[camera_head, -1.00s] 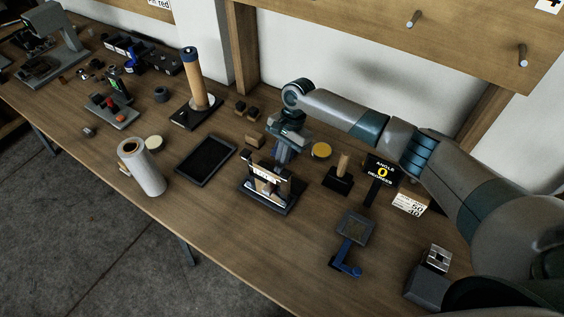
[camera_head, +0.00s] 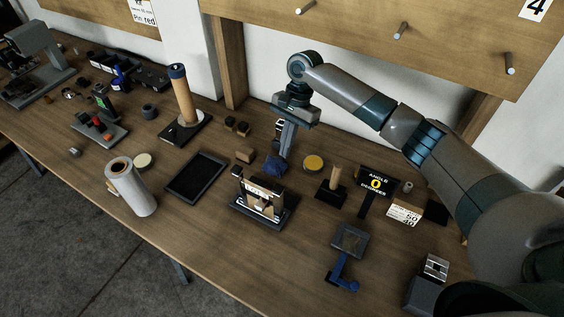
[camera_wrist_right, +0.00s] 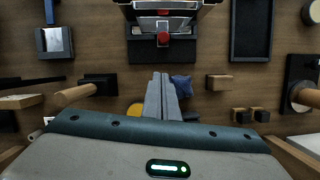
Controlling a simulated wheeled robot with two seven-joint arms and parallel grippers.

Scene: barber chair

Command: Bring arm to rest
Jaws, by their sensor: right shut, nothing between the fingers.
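My right gripper (camera_head: 282,152) comes in from the right and hangs above the bench, fingers pointing down. It is shut and empty; in the wrist view its fingers (camera_wrist_right: 161,80) lie together. It is behind and apart from a small dark stand (camera_head: 262,199) with a pale, lettered middle part. The stand also shows at the top of the wrist view (camera_wrist_right: 162,50), with red parts. A crumpled blue piece (camera_head: 275,165) lies near the fingertips; I cannot tell whether they touch. A black sign (camera_head: 376,185) reads "ANGLE 0 DEGREES". My left gripper is not in view.
Around the stand are a black tray (camera_head: 196,177), a blue-handled tool (camera_head: 347,255), a wooden peg on a black base (camera_head: 331,187) and a yellow disc (camera_head: 313,162). A tall wooden post (camera_head: 184,98) and a white roll (camera_head: 131,187) stand left. The front middle bench is clear.

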